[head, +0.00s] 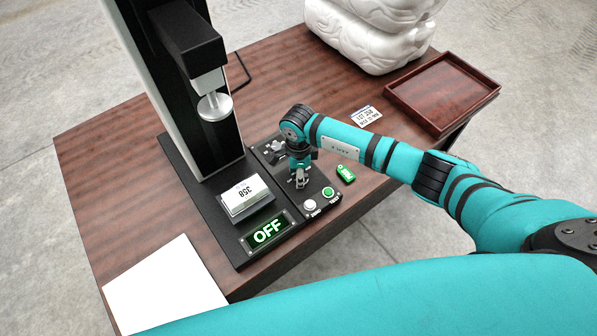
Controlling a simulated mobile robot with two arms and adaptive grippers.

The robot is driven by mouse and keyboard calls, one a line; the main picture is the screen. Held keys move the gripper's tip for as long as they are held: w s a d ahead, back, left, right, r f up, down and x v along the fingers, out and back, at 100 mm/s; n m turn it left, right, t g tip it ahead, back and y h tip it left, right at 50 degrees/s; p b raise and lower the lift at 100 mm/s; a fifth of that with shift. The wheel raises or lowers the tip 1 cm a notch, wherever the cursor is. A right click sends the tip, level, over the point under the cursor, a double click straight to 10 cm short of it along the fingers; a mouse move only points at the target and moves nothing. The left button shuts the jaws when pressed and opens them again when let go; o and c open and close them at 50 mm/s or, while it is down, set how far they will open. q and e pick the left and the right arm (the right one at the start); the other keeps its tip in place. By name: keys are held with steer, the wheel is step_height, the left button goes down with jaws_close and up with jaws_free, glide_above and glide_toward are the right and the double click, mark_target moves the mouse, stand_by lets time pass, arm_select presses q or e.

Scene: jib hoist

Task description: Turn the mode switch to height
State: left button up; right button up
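The black control panel (318,216) lies on the wooden table, beside the base of a tall black-and-grey stand. My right gripper (300,182) points down over the middle of the panel, close to its surface. Its fingers are small and dark, and I cannot tell whether they are open or shut, or touching a control. A dark knob (272,151) shows on the panel's far left part, beside the gripper. I cannot tell whether this knob is the mode switch or whether the switch is hidden under the gripper. My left gripper is not in view.
The panel has a white button (309,204) and a green button (328,192). A display (267,233) reads OFF. A labelled block (246,198) sits under the stand's press head (214,106). A green tag (346,173), card (366,116), tray (405,91) and white paper (165,285) lie around.

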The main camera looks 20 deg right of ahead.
jaws_close()
steer(key=shift+w+m, duration=0.1)
steer(key=shift+m, duration=0.3)
steer(key=shift+w+m+b, duration=0.1)
steer(key=shift+m+b, duration=0.6)
steer(key=shift+m, duration=0.2)
steer(key=m+b, duration=0.1)
steer(key=m, duration=0.1)
steer(key=shift+w+d+m, duration=0.1)
steer(key=shift+m, duration=0.3)
steer(key=m+b, duration=0.1)
steer(key=m, duration=0.2)
steer(key=shift+d, duration=0.1)
steer(key=shift+w+d+m, duration=0.1)
steer(key=shift+w+m, duration=0.05)
steer(key=shift+m, duration=1.55)
steer(key=shift+r, duration=0.1)
